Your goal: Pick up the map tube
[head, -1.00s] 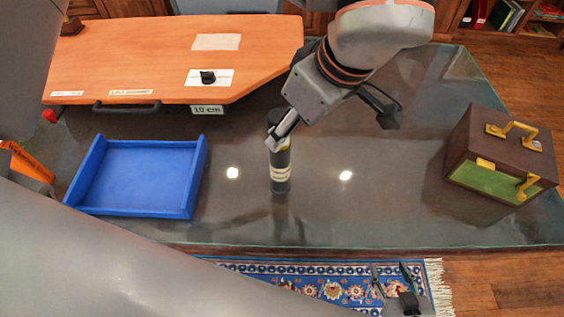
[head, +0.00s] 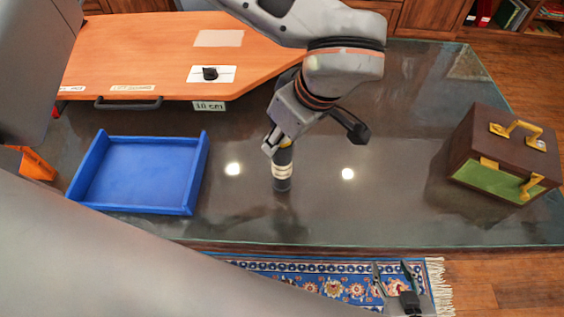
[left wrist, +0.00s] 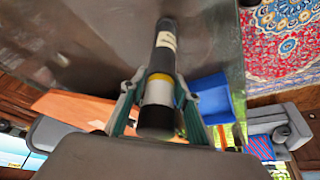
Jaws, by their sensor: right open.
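The map tube (head: 282,172) is a dark cylinder with a pale label and a yellow band, upright on the dark glossy table. My left gripper (head: 273,143) is at its upper part. In the left wrist view the tube (left wrist: 160,92) lies between the two fingers of my left gripper (left wrist: 160,82), with their tips close beside the yellow band. Whether they touch it is unclear. My right gripper (head: 393,274) is open and empty near the bottom edge of the head view, above the rug and away from the tube.
A blue tray (head: 140,207) stands left of the tube on the table (head: 390,205). A brown and green case (head: 505,150) with yellow handles stands at the right. An orange board (head: 140,60) lies behind. The table between tube and case is clear.

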